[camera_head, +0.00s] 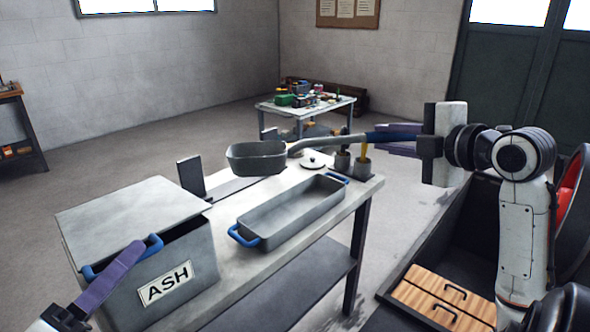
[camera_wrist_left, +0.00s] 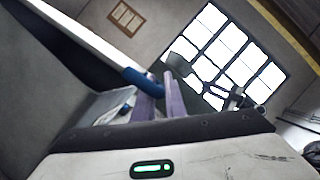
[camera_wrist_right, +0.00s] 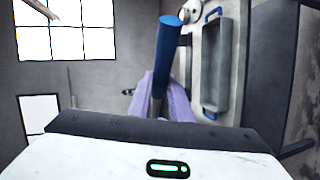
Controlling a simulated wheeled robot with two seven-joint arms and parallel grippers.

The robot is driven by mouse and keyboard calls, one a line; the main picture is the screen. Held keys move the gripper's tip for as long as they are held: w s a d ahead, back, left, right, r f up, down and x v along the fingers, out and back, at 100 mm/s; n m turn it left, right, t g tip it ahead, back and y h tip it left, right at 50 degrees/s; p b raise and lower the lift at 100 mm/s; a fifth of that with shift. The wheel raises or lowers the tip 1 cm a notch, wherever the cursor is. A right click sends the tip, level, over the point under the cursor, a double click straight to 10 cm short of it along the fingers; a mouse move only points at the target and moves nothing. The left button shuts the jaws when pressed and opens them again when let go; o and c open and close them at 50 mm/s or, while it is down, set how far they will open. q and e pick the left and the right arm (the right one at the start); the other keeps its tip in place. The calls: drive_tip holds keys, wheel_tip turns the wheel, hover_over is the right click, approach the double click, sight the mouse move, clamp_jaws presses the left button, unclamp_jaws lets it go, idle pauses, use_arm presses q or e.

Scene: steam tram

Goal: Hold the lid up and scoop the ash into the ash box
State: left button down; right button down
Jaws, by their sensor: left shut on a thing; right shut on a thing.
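The grey ash box (camera_head: 180,268), labelled ASH, stands at the table's near left end. Its lid (camera_head: 130,218) is raised at the front, leaving a dark gap. My left gripper (camera_head: 138,250) is shut on the lid's blue handle (camera_wrist_left: 142,82). My right gripper (camera_head: 392,138) is shut on the blue handle of the scoop (camera_head: 257,158); that handle also shows in the right wrist view (camera_wrist_right: 167,48). The scoop's pan hangs above the table, behind the ash tray (camera_head: 290,213). The tray has blue end handles and a grey interior. I cannot make out ash in the pan or tray.
The table (camera_head: 362,190) also holds a small white round lid (camera_head: 313,161) and dark cups (camera_head: 361,168) with tools at its far right. A dark upright plate (camera_head: 190,175) stands behind the ash box. A wooden drawer unit (camera_head: 440,298) is at lower right.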

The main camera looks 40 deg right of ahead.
use_arm(q)
drive_tip(key=c, duration=1.6)
unclamp_jaws()
drive_tip(key=shift+s+r, duration=0.1)
drive_tip(key=shift+c, duration=0.2)
drive_tip(key=shift+a, duration=0.1)
drive_tip(key=shift+a+f, duration=0.2)
drive_tip(key=shift+a, duration=0.05)
drive_tip(key=b+v, duration=0.2)
drive_tip(key=v, duration=0.9)
drive_tip(key=shift+s, duration=0.1)
